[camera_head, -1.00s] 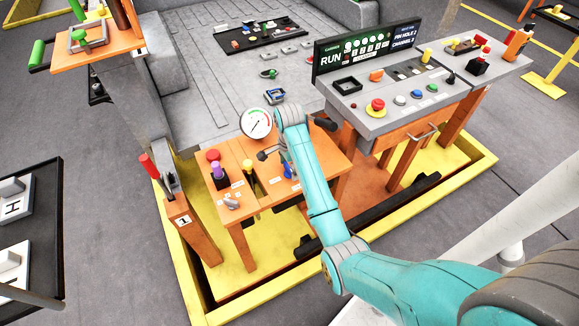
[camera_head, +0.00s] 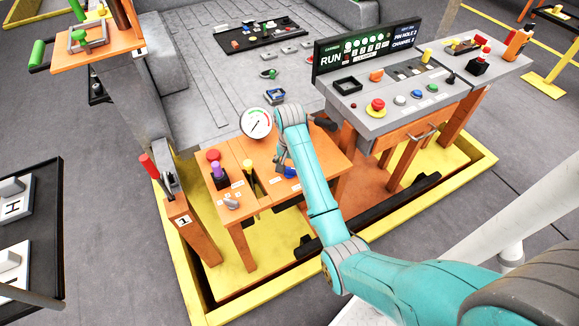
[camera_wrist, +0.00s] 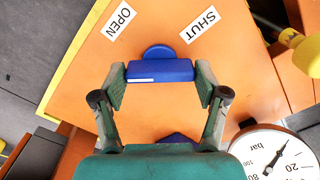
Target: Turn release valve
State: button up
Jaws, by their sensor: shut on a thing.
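The release valve has a blue handle (camera_wrist: 160,71) on an orange table top, with a round blue part just beyond it. OPEN (camera_wrist: 118,22) and SHUT (camera_wrist: 200,25) labels lie either side in the wrist view. My gripper (camera_wrist: 160,74) is shut on the blue handle, one finger at each end. The handle lies roughly level across the wrist view, pointing at neither label. In the head view a bit of the blue valve (camera_head: 291,172) shows beside my gripper (camera_head: 284,164); my wrist partly hides it.
A round pressure gauge (camera_head: 256,123) stands close behind my wrist. A red knob (camera_head: 213,155), a yellow-topped lever (camera_head: 247,166) and a grey knob (camera_head: 231,202) are to the left on the table. A control console (camera_head: 400,95) stands to the right.

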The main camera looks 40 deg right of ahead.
jog(key=n, duration=0.4)
jog(key=shift+n, duration=2.1)
jog(key=shift+f, duration=0.1)
jog(key=o, duration=1.1)
jog(key=shift+o, duration=0.3)
